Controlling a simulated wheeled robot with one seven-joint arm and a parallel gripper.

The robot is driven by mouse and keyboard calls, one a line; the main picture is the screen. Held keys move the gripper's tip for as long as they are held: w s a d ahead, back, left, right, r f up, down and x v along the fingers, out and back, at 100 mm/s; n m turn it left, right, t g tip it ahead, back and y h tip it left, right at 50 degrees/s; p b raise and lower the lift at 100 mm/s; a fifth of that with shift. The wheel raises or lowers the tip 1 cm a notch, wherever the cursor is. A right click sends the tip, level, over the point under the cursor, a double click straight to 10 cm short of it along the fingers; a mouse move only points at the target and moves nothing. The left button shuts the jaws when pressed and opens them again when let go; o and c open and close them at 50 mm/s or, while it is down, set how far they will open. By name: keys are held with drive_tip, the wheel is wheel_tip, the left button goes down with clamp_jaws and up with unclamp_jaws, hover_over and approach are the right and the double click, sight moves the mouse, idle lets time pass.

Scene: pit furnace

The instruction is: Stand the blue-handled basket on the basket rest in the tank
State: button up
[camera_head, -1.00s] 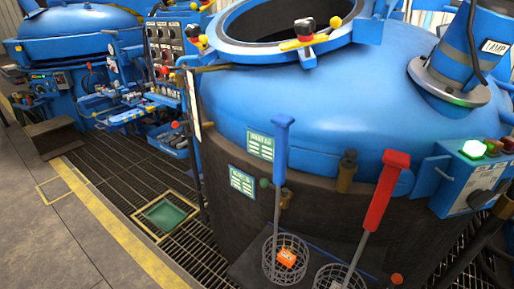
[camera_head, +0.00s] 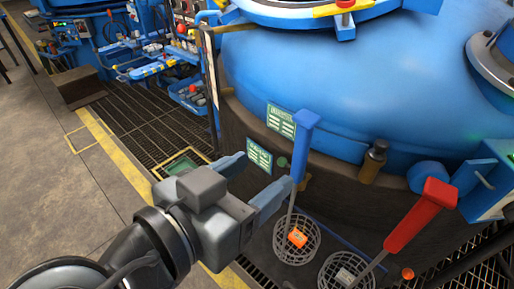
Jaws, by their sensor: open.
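The blue-handled basket stands upright on a dark ledge in front of the tank. Its blue handle (camera_head: 304,143) is at the top of a thin rod, and its wire basket (camera_head: 296,241) holds an orange block. My gripper (camera_head: 267,168) is open and empty, just left of the handle, fingers pointing toward it. The nearer fingertip appears close to the lower handle; I cannot tell if they touch. The large blue tank (camera_head: 320,90) stands behind, its round opening cut off by the top edge. The basket rest is not visible.
A red-handled basket (camera_head: 421,215) stands close on the right, its handle leaning right, with a grey block inside. A brass fitting (camera_head: 373,162) sticks out of the tank wall behind. A yellow floor line (camera_head: 110,148) and open grey floor lie left.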

sight(299, 141)
drive_tip(key=shift+m+g+h, duration=0.4)
drive_tip(key=shift+m, duration=0.3)
drive_tip(key=x, duration=0.2)
drive_tip(key=r+b+x, duration=0.1)
drive_tip(key=x, duration=0.5)
drive_tip(key=shift+w+r+b, duration=0.15)
drive_tip(key=shift+w+b, duration=0.1)
drive_tip(key=shift+b, duration=0.05)
drive_tip(key=shift+r+b+x, duration=0.25)
drive_tip(key=shift+b+x, duration=0.05)
drive_tip(key=shift+x, duration=0.8)
drive_tip(key=shift+f, duration=0.15)
clamp_jaws()
